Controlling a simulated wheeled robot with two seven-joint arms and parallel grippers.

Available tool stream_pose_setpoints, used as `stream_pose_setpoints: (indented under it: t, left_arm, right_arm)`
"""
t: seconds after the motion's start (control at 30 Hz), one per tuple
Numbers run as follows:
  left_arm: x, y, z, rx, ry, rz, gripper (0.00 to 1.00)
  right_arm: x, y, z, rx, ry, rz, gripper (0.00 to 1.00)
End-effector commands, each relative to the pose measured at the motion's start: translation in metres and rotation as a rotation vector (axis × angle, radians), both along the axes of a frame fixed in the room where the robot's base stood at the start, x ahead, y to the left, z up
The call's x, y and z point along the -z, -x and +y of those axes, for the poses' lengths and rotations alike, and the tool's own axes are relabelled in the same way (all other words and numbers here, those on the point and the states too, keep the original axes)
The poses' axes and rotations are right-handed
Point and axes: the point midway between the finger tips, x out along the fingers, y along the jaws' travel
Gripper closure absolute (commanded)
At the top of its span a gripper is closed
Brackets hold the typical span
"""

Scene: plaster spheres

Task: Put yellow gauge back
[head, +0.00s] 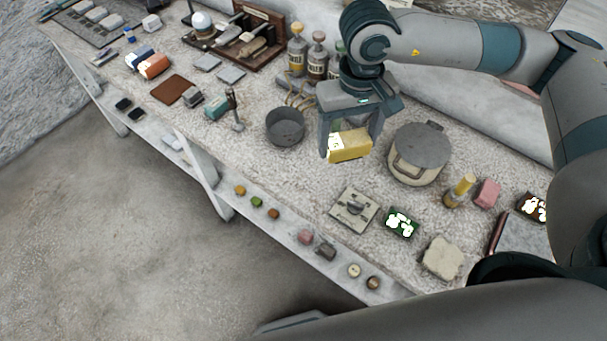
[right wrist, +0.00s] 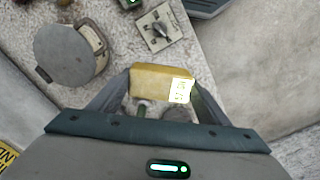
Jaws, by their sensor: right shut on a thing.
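The yellow gauge (head: 351,148) is a box-shaped block with a white, marked label at one end. My right gripper (head: 349,138) is shut on it, one finger on each side, and holds it above the stone-topped bench (head: 315,180). In the head view it hangs between a dark round pan and a lidded pot. In the right wrist view the gauge (right wrist: 150,81) sits between the fingers of my right gripper (right wrist: 153,92), label to the right. The fingers cover its ends. My left gripper is not in view.
The lidded pot (head: 419,153) stands close right of the held gauge, the dark pan (head: 285,126) to its left. Nearer the front lie a square plate with a knob (head: 355,209) and a green card (head: 401,223). Bottles (head: 317,58) stand behind. A lower shelf holds small blocks.

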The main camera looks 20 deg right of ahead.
Motion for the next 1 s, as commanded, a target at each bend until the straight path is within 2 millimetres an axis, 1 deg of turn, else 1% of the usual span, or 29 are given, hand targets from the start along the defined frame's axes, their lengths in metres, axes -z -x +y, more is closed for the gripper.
stream_pose_setpoints:
  t: [0.37, 0.53, 0.67, 0.77, 1.0]
  left_arm:
    - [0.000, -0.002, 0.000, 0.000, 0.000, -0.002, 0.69]
    - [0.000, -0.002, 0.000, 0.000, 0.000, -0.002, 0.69]
    - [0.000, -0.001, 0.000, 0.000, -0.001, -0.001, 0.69]
    - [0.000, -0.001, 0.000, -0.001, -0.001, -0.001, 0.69]
    - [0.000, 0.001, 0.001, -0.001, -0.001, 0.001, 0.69]
  right_arm:
    - [0.000, 0.000, 0.000, 0.021, 0.000, 0.000, 0.48]
    - [0.001, 0.002, -0.001, 0.128, -0.001, 0.000, 0.48]
    - [0.003, 0.005, -0.002, 0.286, -0.003, 0.002, 0.48]
    - [0.005, 0.007, -0.003, 0.448, -0.003, 0.003, 0.48]
    - [0.009, 0.012, -0.007, 0.895, -0.004, 0.003, 0.48]
